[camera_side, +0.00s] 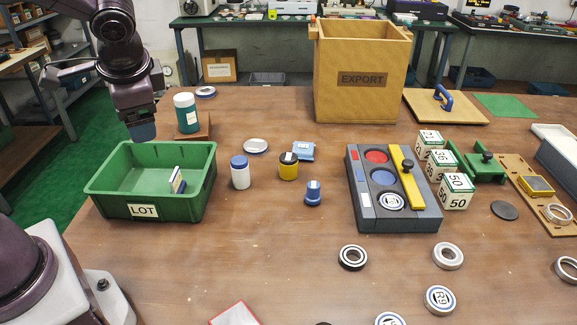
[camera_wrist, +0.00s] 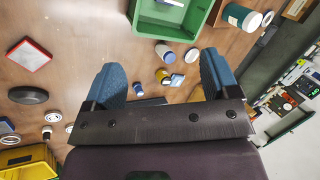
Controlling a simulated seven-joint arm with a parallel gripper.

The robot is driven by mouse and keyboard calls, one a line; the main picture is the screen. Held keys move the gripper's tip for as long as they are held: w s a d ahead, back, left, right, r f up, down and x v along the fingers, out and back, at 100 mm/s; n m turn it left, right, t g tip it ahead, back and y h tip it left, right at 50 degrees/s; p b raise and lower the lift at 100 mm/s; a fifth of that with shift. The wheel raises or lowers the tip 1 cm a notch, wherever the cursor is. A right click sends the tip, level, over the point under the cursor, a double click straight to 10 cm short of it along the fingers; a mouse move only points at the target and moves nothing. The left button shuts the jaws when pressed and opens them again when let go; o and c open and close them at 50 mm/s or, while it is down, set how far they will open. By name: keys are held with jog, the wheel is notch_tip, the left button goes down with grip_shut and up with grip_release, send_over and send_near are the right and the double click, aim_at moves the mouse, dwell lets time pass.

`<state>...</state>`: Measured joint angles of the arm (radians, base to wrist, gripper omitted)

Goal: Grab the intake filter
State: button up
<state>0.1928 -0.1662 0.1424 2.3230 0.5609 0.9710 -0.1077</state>
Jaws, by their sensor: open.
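No object carries a readable intake filter label, so I cannot tell for certain which thing it is. A small white and blue block (camera_side: 177,180) stands inside the green LOT bin (camera_side: 100,187), near its right side. A flat red-edged panel (camera_side: 236,315) lies at the front edge of the side view, partly cut off; it shows whole in the wrist view (camera_wrist: 29,55). My gripper (camera_side: 142,131) hangs above the back left of the bin, apart from it. In the wrist view its blue fingers (camera_wrist: 162,78) are spread with nothing held between them.
A white jar (camera_side: 240,174), a yellow jar (camera_side: 288,167) and a small blue bottle (camera_side: 313,194) stand right of the bin. A grey sorting block (camera_side: 365,215), numbered cubes (camera_side: 456,191) and several rings lie farther right. The wooden EXPORT box (camera_side: 362,108) stands behind. The front left table is mostly clear.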

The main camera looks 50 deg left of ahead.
jog(key=w+a+f+m+y, duration=0.4)
jog(key=w+f+m+y, duration=0.15)
jog(key=w+y, duration=0.2)
jog(key=m+t+h, duration=0.5)
jog(key=m+t, duration=1)
jog(key=m, duration=0.8)
send_near(285, 162)
jog(key=shift+s+a+n, duration=0.2)
jog(key=shift+s+n, duration=0.05)
jog(key=shift+w+f, duration=0.2)
jog(key=shift+w, duration=0.1)
jog(key=x, duration=0.6)
jog(key=shift+s, duration=0.1)
jog(key=shift+x, duration=3.25)
jog(key=shift+d+r, duration=0.2)
jog(key=c, duration=1)
jog(key=shift+c, duration=0.2)
